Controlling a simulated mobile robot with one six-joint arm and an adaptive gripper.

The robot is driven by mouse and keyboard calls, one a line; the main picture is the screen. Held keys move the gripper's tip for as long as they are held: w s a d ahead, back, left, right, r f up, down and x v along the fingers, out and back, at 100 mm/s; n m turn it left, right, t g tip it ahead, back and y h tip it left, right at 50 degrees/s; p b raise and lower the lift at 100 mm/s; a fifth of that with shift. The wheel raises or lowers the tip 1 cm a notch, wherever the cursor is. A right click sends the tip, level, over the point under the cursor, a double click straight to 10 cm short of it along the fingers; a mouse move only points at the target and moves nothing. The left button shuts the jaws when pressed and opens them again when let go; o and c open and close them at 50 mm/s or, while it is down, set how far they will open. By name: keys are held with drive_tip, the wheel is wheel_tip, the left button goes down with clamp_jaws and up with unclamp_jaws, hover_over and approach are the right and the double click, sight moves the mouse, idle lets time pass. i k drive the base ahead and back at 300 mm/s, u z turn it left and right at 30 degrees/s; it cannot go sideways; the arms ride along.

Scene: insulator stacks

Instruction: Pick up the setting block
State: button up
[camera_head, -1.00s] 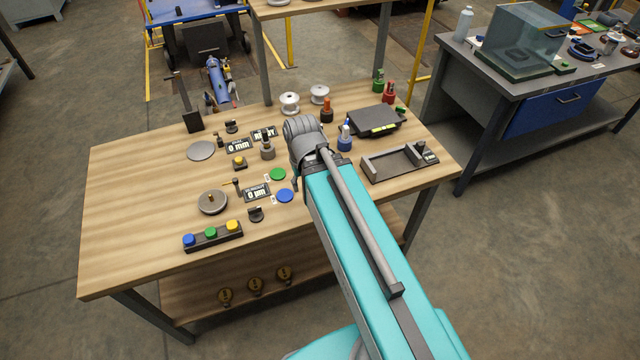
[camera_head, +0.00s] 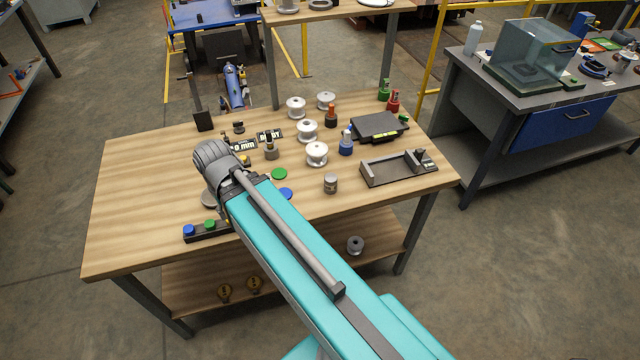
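I cannot tell for sure which thing is the setting block. A grey stepped post (camera_head: 271,149) stands upright on the wooden bench (camera_head: 140,190), behind the green disc. A small grey cylinder (camera_head: 331,184) stands near the bench's front edge, right of my arm. A dark upright block (camera_head: 203,120) stands at the back left. My arm reaches over the left-middle of the bench, with its wrist end above the area left of the readouts. My gripper itself is hidden behind the wrist and arm. The arm also covers part of the button bar and the grey discs.
Several white insulators (camera_head: 317,153) stand mid-bench. A black tray (camera_head: 368,179) and a dark flat box (camera_head: 379,126) occupy the right. The bench's far left is clear. A grey spool (camera_head: 355,245) sits on the lower shelf.

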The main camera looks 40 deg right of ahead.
sight(330, 179)
drive_tip(key=u, duration=1.3)
drive_tip(key=k, duration=1.4)
drive_tip(key=z, duration=0.85)
